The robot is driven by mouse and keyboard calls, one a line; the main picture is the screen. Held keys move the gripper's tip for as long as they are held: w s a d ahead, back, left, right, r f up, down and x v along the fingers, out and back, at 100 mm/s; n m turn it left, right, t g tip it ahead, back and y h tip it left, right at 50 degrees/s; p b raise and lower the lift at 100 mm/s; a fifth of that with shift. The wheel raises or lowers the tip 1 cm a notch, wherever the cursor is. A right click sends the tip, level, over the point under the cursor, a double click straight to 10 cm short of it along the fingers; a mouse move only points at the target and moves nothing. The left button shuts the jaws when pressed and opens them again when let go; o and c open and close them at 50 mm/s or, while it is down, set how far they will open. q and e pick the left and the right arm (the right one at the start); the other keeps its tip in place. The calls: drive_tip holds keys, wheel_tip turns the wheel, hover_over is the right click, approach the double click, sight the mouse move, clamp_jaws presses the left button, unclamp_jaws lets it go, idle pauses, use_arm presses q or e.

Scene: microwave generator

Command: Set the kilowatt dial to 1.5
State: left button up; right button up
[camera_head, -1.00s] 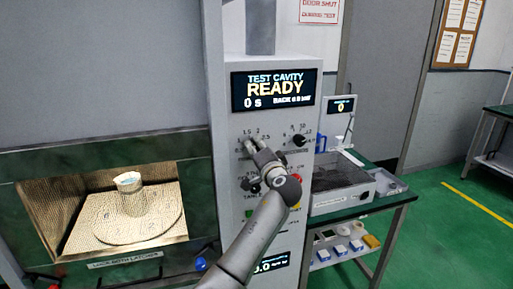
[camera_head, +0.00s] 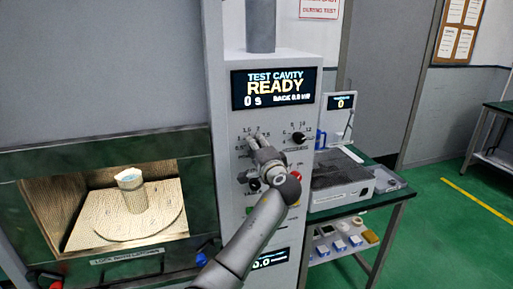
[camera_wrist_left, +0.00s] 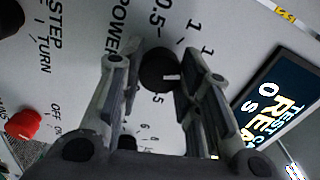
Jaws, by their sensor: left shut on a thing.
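The kilowatt dial (camera_wrist_left: 158,70) is a round black knob with a white pointer mark, under the "POWER" lettering in the left wrist view. Its mark points right in that view, towards one finger; numbers 0.5 and 1 show above it, and others are partly hidden by the fingers, so I cannot tell the exact value. My left gripper (camera_wrist_left: 155,75) is shut on the dial, with a finger on each side. In the head view my left gripper (camera_head: 256,146) is at the panel's upper left dial, below the printed 1.5 and 2, and hides it.
Another black knob (camera_head: 298,138) is to the right on the panel (camera_head: 232,120). A red button (camera_wrist_left: 23,124) shows in the left wrist view. The display (camera_head: 273,88) reads READY, 0 s. The open lit cavity (camera_head: 85,215) holds a beaker (camera_head: 132,190). A side bench (camera_head: 385,203) is at right.

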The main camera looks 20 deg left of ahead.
use_arm(q)
drive_tip(key=o, duration=1.1)
drive_tip(key=shift+c, duration=0.2)
drive_tip(key=shift+s+d, duration=0.1)
drive_tip(key=v, duration=1.1)
drive_tip(key=shift+s+d, duration=0.25)
drive_tip(key=shift+s, duration=0.05)
